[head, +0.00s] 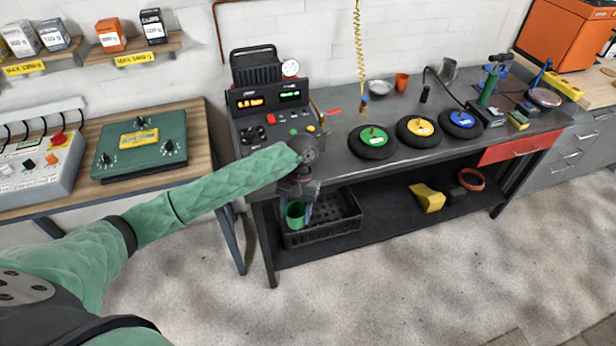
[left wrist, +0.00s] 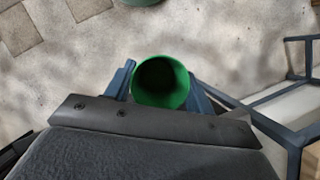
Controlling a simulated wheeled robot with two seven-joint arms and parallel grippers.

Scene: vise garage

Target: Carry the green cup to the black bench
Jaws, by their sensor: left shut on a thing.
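My left gripper (head: 300,211) is shut on the green cup (head: 294,215), in front of the black bench (head: 333,163). In the head view the cup shows below the bench top's level, with the black crate behind it. In the left wrist view the green cup (left wrist: 161,82) sits between the two blue fingers (left wrist: 160,85), its open mouth facing the camera. The cup looks empty, though its inside is dark. My right gripper is not in view.
The bench top holds a control box (head: 268,98), several round weights such as the green-centred one (head: 372,142), an orange cup (head: 402,82) and a vise (head: 489,82). A black crate (head: 345,222) stands on the lower shelf. A wooden table (head: 200,125) is at left.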

